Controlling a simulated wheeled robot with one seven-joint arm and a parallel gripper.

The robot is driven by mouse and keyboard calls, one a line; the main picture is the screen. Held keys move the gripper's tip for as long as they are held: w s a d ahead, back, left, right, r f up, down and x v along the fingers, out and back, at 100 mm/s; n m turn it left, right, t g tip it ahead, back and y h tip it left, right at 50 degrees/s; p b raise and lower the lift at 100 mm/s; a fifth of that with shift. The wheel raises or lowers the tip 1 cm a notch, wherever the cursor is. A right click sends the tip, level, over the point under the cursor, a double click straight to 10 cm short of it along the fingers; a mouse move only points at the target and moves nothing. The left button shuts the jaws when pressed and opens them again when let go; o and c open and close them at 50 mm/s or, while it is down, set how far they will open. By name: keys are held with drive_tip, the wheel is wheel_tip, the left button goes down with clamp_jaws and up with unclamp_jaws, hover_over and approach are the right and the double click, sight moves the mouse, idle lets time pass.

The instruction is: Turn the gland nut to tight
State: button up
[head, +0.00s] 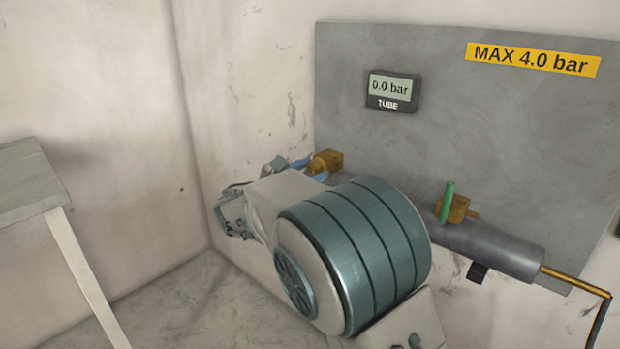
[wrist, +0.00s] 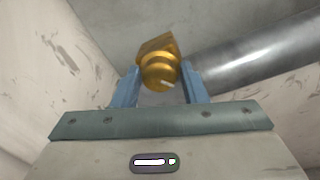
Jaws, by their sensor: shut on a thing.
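The brass gland nut (wrist: 158,70) is at the left end of a grey tube, in front of a wall panel. In the wrist view it has a rounded front with a short pale mark, and a blockier brass part shows behind it. My gripper (wrist: 158,84) has one blue finger on each side of the nut and is shut on it. In the head view the brass fitting (head: 328,161) shows just above my arm. My arm hides part of the fingers and the tube's left stretch there.
The grey tube (head: 490,250) runs along the panel (head: 450,120). A brass valve with a green handle (head: 449,202) sits on it, and a brass rod (head: 572,280) leaves its right end. The display (head: 391,90) reads 0.0 bar. A yellow label (head: 533,59) says MAX 4.0 bar. A table (head: 30,185) stands left.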

drive_tip(key=m+b, duration=0.5)
drive_tip(key=m, duration=0.1)
drive_tip(key=shift+a+f+m, duration=0.1)
drive_tip(key=shift+f+m, duration=0.05)
drive_tip(key=shift+m, duration=0.15)
drive_tip(key=m+b, duration=0.2)
drive_tip(key=shift+m+b, duration=0.4)
drive_tip(key=shift+r+m+b, duration=0.2)
drive_tip(key=shift+m+b, duration=0.25)
drive_tip(key=shift+m, duration=0.05)
drive_tip(key=shift+r, duration=0.1)
drive_tip(key=o, duration=0.8)
